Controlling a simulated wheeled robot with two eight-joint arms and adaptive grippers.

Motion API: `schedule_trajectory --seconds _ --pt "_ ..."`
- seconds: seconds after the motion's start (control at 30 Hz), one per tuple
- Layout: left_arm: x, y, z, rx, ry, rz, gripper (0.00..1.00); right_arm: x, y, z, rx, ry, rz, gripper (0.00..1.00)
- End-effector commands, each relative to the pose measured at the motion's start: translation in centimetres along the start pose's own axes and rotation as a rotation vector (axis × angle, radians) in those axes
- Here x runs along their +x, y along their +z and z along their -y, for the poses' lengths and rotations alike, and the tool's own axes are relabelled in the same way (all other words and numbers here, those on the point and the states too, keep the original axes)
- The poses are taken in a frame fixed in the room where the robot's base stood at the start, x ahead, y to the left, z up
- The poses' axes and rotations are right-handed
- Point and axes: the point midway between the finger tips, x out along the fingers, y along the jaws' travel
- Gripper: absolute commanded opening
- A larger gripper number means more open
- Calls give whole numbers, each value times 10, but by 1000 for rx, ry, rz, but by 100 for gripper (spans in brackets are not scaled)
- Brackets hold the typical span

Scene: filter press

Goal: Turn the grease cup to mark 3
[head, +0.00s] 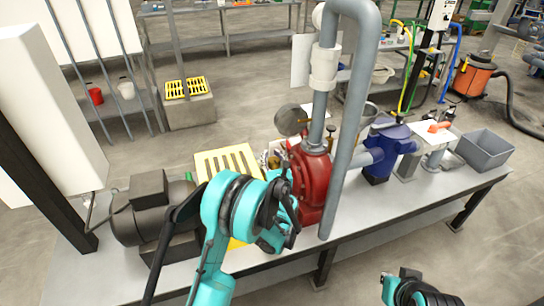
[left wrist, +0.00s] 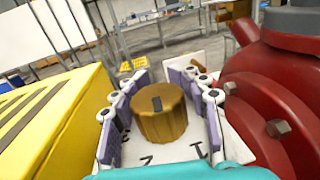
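The grease cup (left wrist: 160,115) is a brass, round ridged knob with a dark line on its top, in the middle of the left wrist view. It stands over a pale plate (left wrist: 172,155) with dark numerals; a 2 and a 1 show on the near side. In the head view, my left gripper (head: 280,210) hides the cup. My right arm's end (head: 412,291) shows at the bottom edge.
A red pump housing (head: 313,185) stands close right of my left gripper. A yellow slotted guard (head: 226,163) and dark motor (head: 150,212) are to the left. A grey pipe (head: 352,140) rises in front of the pump. A grey bin (head: 485,150) sits at the bench's right end.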

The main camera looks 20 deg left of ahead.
Motion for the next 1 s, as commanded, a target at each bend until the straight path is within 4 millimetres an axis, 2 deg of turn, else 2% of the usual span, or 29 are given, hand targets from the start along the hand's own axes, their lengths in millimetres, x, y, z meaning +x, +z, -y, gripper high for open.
schedule_trajectory --seconds 0.3,0.7,0.83,1.0 --pt "-4 0 0 -1 0 0 42 0 0 0 0 0 0 0" --pt "-65 0 1 0 -2 0 42 0 0 0 0 0 0 0" --pt "-74 0 0 0 0 0 42 0 0 0 0 0 0 0" --pt "-75 0 0 0 1 0 42 0 0 0 0 0 0 0"
